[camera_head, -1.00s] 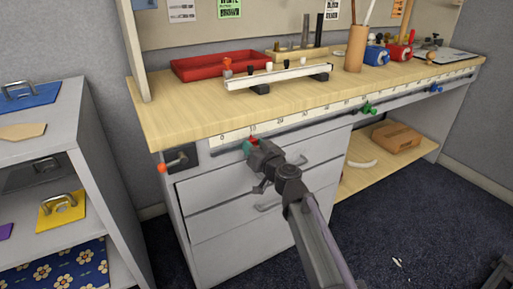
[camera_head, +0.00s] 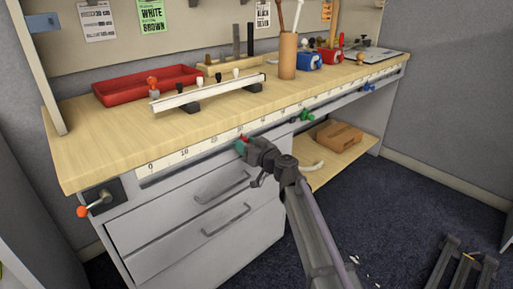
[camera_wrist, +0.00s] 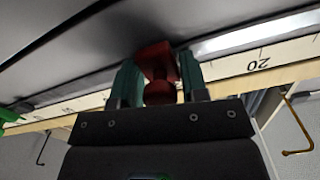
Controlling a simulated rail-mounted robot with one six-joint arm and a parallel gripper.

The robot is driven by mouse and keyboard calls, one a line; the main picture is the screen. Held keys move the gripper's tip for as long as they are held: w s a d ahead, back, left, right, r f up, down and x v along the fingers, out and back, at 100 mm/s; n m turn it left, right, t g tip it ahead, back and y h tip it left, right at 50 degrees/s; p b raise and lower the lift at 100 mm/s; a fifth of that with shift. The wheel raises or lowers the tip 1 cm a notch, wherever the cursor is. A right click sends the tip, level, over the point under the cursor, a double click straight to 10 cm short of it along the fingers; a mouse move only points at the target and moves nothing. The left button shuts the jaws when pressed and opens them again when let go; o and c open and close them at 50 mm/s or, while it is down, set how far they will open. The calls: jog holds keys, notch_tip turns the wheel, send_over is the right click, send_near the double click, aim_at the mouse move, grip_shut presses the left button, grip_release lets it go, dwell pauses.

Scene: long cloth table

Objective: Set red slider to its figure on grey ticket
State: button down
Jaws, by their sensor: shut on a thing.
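The red slider (camera_head: 245,139) sits on the rail along the bench's front edge, close to the 30 mark of the white number scale (camera_head: 168,158). My gripper (camera_head: 243,146) is shut on it from the front. In the wrist view the red slider (camera_wrist: 157,62) is between the two green fingers of my gripper (camera_wrist: 158,82), with an upside-down 20 to its right. A pale grey ticket (camera_head: 97,21) hangs on the back board at upper left; its print is too small to read surely.
A green slider (camera_head: 307,115) and a blue slider (camera_head: 369,87) sit farther right on the same rail. An orange-knobbed crank (camera_head: 83,211) is at the bench's left end. Drawers with handles (camera_head: 222,187) lie below the rail. A green ticket (camera_head: 151,15) hangs beside the grey one.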

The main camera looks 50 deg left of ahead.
jog(key=shift+w, duration=0.1)
jog(key=c, duration=0.8)
grip_release()
jog(key=shift+c, duration=0.2)
jog(key=d, duration=1)
jog(key=shift+d, duration=0.4)
jog(key=shift+w, duration=0.1)
